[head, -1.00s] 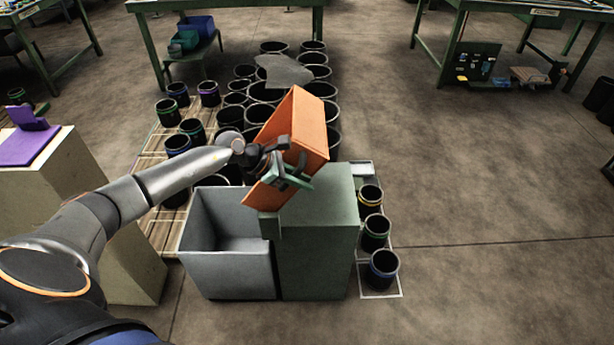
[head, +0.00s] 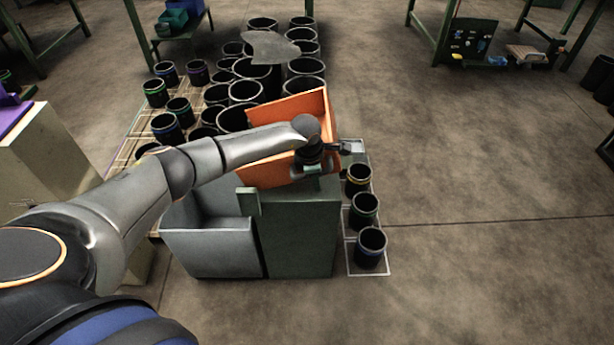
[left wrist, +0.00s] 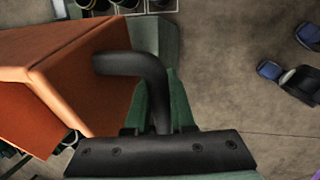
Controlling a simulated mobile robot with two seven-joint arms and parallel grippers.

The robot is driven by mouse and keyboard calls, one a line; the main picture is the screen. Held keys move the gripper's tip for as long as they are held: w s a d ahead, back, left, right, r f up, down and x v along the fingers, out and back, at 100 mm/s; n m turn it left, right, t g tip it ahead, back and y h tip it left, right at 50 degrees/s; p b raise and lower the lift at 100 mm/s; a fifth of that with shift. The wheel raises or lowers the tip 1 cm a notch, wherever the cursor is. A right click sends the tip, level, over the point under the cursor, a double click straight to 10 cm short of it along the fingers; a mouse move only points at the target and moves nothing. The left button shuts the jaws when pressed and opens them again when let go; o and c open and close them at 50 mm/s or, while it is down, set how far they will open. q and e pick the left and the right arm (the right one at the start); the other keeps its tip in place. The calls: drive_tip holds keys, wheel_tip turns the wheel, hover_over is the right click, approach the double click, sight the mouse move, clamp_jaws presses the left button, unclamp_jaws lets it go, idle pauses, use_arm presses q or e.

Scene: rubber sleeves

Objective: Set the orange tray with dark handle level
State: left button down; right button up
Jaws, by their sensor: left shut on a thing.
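The orange tray (head: 290,107) is in the head view, above the green block (head: 290,230), and looks tilted, its inner face partly toward me. My arm and hand cover its middle. My left gripper (head: 312,166) is at the tray's right side, shut on the tray's dark handle. In the left wrist view the black bent handle (left wrist: 150,68) runs from the orange wall (left wrist: 95,85) down between the green fingers. Whether the tray touches the block is hidden. My right gripper is not in view.
A grey open bin (head: 210,248) adjoins the block on the left. Several black pots (head: 370,245) stand in a row on the right, and more stand behind the tray. A pale pedestal (head: 50,160) is at the left.

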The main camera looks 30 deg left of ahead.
use_arm(q)
wheel_tip(320, 180, down, 7)
drive_tip(key=w+d+g+y+b, duration=0.1)
drive_tip(key=g+y+b, duration=0.1)
drive_tip(key=b, duration=0.6)
drive_tip(key=shift+d+y, duration=0.25)
drive_tip(key=shift+y, duration=0.25)
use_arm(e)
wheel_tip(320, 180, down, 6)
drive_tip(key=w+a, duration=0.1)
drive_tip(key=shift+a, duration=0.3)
use_arm(q)
drive_tip(key=c, duration=1.2)
unclamp_jaws()
drive_tip(key=shift+s, duration=0.1)
drive_tip(key=shift+o, duration=0.7)
drive_tip(key=shift+f, duration=0.1)
